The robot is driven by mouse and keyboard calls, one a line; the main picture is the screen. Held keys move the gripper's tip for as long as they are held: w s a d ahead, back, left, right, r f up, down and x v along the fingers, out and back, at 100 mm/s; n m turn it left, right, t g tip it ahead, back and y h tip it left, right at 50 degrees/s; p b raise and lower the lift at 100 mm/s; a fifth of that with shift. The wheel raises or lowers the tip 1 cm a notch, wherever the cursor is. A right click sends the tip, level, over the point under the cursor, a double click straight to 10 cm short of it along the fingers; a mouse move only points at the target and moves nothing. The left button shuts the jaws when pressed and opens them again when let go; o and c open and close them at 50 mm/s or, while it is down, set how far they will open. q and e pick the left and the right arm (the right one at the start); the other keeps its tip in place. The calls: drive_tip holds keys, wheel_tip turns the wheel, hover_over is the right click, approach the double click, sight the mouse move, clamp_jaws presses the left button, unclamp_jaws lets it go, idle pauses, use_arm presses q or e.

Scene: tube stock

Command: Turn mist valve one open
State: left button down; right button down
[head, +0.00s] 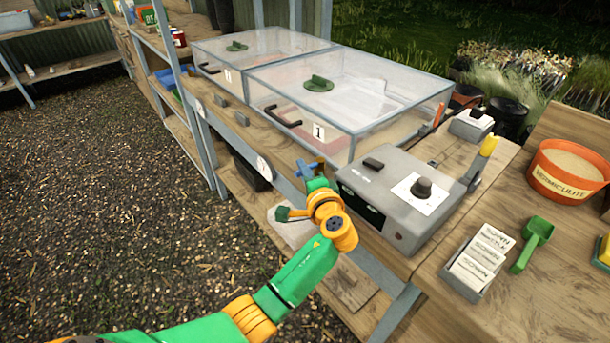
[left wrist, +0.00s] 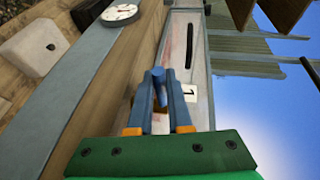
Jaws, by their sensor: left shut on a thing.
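My left gripper (head: 312,171) is at the front edge of the bench, just left of the grey control box. In the left wrist view its two blue fingers (left wrist: 165,92) are closed around a small blue handle, which I take to be mist valve one (left wrist: 158,74). Most of the valve is hidden by the fingers, so its turn angle cannot be read. A clear propagator case (head: 350,95) with a label "1" (head: 318,131) stands directly behind; the label also shows in the left wrist view (left wrist: 190,92). My right gripper is not in view.
The grey control box (head: 400,195) with a black knob stands close to the right of my gripper. A round gauge (head: 264,166) is on the bench front to its left. A vermiculite tub (head: 568,170), green scoop (head: 533,243) and seed packets (head: 480,258) lie farther right.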

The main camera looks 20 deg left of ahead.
use_arm(q)
drive_tip(key=shift+r, duration=0.1)
drive_tip(key=c, duration=0.8)
unclamp_jaws()
drive_tip(key=shift+w, duration=0.1)
drive_tip(key=shift+c, duration=0.2)
drive_tip(key=v, duration=0.7)
